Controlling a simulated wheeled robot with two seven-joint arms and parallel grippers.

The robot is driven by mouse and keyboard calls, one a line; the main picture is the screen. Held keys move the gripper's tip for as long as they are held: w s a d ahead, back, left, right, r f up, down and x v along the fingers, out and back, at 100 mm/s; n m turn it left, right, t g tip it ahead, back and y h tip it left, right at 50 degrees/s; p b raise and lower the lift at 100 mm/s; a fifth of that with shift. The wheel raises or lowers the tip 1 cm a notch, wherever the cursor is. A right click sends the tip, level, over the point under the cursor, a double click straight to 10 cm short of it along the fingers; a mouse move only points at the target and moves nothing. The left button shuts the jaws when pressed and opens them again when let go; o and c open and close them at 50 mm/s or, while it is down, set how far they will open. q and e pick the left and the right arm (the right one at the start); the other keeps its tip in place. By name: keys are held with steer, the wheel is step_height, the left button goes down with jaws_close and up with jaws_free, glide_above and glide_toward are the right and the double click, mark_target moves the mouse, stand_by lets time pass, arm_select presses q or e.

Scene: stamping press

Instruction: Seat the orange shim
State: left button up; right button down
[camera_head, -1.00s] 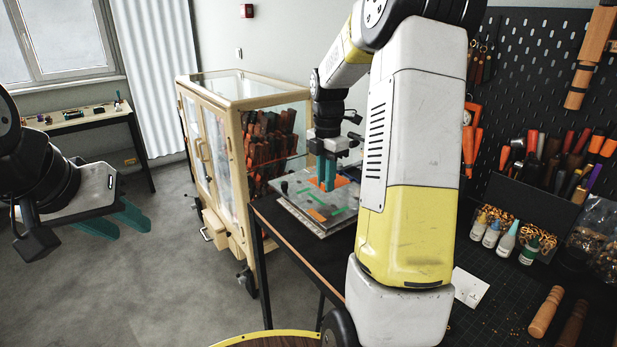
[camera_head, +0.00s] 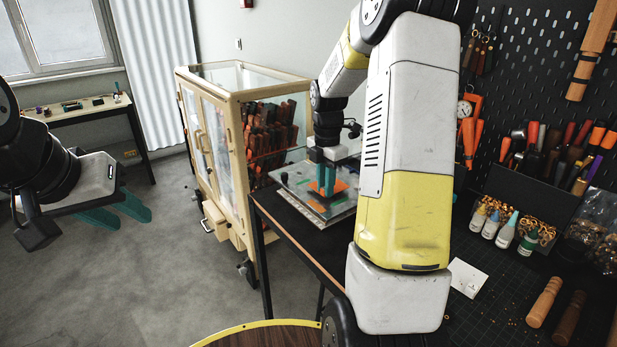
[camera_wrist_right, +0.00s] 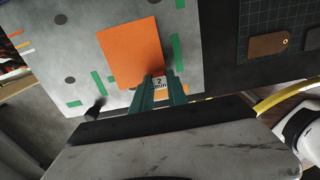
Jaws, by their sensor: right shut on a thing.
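The orange shim (camera_wrist_right: 127,52) is a flat orange rectangle over the grey plate (camera_wrist_right: 55,45) in the right wrist view. Its near end meets a small tag reading "2 mm" (camera_wrist_right: 159,83). My right gripper (camera_wrist_right: 158,92) is shut at this tagged end. The shim also shows beside the fingers in the head view (camera_head: 341,185). Whether it touches the plate or hovers just above it cannot be told. Green marks (camera_wrist_right: 179,52) and dark round spots lie around it. My right gripper (camera_head: 326,192) points down over the plate. My left gripper (camera_head: 118,212) is open and empty, over the floor at left.
The plate lies on a dark bench beside a glass-fronted wooden cabinet (camera_head: 215,130). A white card (camera_head: 467,278) lies on the bench. The floor at left is clear.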

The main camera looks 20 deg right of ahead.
steer(key=shift+f, duration=0.2)
stand_by(0.6)
steer(key=shift+f, duration=0.5)
steer(key=c, duration=1.2)
jaws_free()
steer(key=shift+c, duration=0.2)
steer(key=shift+r, duration=0.1)
step_height(320, 180, up, 7)
steer(key=shift+r, duration=0.35)
